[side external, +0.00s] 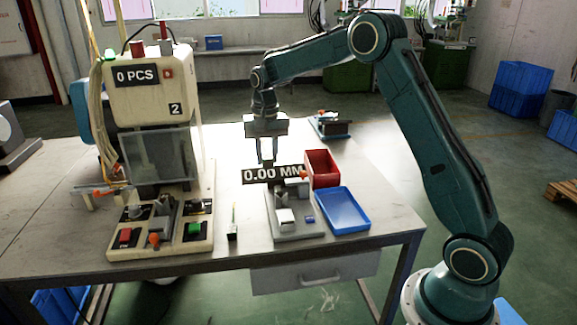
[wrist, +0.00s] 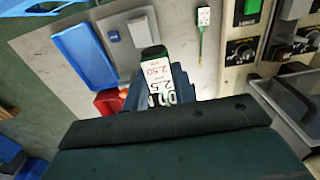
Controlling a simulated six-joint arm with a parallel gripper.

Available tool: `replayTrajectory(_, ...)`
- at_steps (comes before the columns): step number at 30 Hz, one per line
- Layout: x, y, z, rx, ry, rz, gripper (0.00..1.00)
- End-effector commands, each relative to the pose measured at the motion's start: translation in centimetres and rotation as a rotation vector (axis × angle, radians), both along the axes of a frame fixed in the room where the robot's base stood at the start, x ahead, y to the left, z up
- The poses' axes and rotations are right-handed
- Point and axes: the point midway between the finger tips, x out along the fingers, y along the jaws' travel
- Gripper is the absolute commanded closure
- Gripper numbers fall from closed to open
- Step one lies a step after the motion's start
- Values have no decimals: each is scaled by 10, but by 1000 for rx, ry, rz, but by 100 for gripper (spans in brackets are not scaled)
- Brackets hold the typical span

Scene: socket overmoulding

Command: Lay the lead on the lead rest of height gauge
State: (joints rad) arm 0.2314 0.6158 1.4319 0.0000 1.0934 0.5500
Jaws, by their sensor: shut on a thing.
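The height gauge (side external: 293,222) stands near the front edge of the table. It has a grey base with a white block and a black display reading 0.00 MM. My gripper (side external: 267,162) points down behind the display, which hides its lower part. In the wrist view, my gripper (wrist: 155,88) is shut on a dark green piece (wrist: 151,51) with a white label that appears to read 2.50. I cannot tell whether this piece is the lead. The gauge base (wrist: 123,45) lies beyond it, up and left. The lead rest is not clear to me.
A blue tray (side external: 343,210) and a red bin (side external: 322,168) stand right of the gauge. A labelled piece with a thin stem (side external: 233,225) lies to its left, with bare table around it. The press (side external: 150,95) and its button panel (side external: 160,238) stand further left.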

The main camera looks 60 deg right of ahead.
Motion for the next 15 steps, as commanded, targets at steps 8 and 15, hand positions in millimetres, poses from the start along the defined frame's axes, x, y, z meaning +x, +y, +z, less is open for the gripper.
replayTrajectory(8,-34,-27,21,0,0,-5,96)
replayTrajectory(15,-39,-29,22,1,1,-4,96)
